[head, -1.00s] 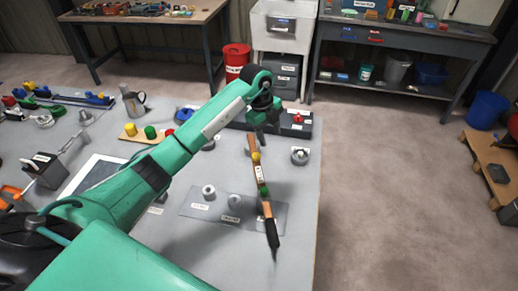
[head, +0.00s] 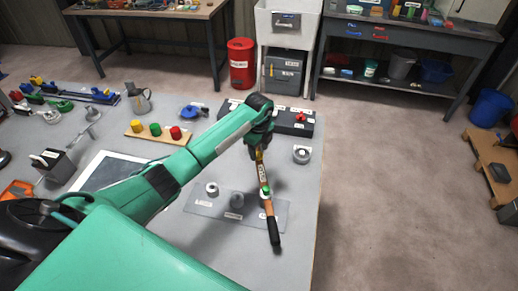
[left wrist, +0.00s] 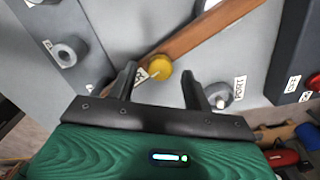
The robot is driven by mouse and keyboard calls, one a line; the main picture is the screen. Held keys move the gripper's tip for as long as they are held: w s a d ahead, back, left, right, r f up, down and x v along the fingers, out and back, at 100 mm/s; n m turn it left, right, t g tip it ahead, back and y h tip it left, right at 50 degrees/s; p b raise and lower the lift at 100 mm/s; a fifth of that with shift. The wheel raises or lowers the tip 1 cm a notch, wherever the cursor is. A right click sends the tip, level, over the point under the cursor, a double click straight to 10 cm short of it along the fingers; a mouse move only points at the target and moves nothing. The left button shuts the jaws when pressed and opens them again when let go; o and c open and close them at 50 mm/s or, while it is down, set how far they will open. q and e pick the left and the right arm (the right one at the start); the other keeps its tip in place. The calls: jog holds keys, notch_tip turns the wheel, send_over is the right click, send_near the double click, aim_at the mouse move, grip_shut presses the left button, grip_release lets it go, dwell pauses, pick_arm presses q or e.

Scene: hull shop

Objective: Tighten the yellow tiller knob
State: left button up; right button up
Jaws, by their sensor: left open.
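The tiller (head: 263,176) is a wooden bar with a black grip at its near end, lying over the grey table. The yellow knob (head: 259,156) sits towards its far end, partly covered by my gripper in the head view. A green knob (head: 266,190) sits nearer the grip. In the left wrist view the yellow knob (left wrist: 160,67) shows just ahead of and between the fingers of my left gripper (left wrist: 161,85), which is open with a gap on both sides. My left gripper (head: 258,147) hangs over the tiller's far part. My right gripper is not in view.
A grey plate (head: 202,207) with pegs lies left of the tiller. A round fitting (head: 301,154) stands to the right. A dark box (head: 290,120) with a red knob lies behind. A wooden strip (head: 154,132) holds green, yellow and red knobs.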

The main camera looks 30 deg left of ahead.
pick_arm(q)
jog(key=shift+f, duration=0.75)
jog(key=c, duration=1)
jog(key=shift+o, duration=0.2)
